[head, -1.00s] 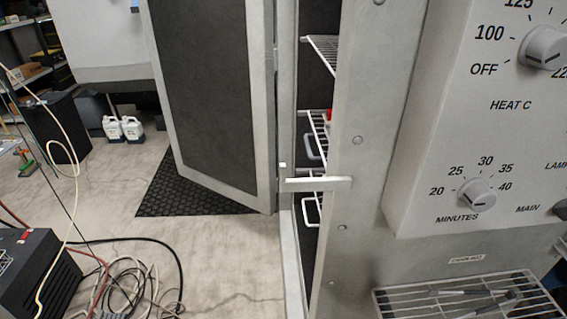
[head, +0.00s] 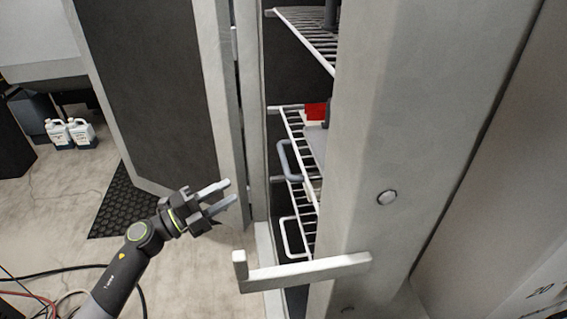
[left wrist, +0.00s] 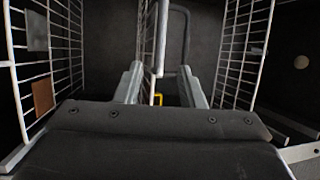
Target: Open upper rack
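The open cabinet holds wire racks. In the head view, a rack (head: 293,124) at mid height has a grey loop handle (head: 284,160) at its front. A lower rack has a white loop handle (head: 290,238). My left gripper (head: 231,193) is open and empty, just outside the opening, left of the handles and apart from them. In the left wrist view its fingers (left wrist: 160,85) are spread, with a pale bar (left wrist: 161,38) lined up between them and a grey loop (left wrist: 185,50) behind. I cannot tell the exact depth. My right gripper is out of view.
Another wire shelf (head: 308,38) sits higher inside. A red object (head: 316,111) lies on the mid-height rack. A white latch bar (head: 305,272) juts from the cabinet front below. The dark-panelled door (head: 150,90) stands open to the left. Cables lie on the floor at lower left.

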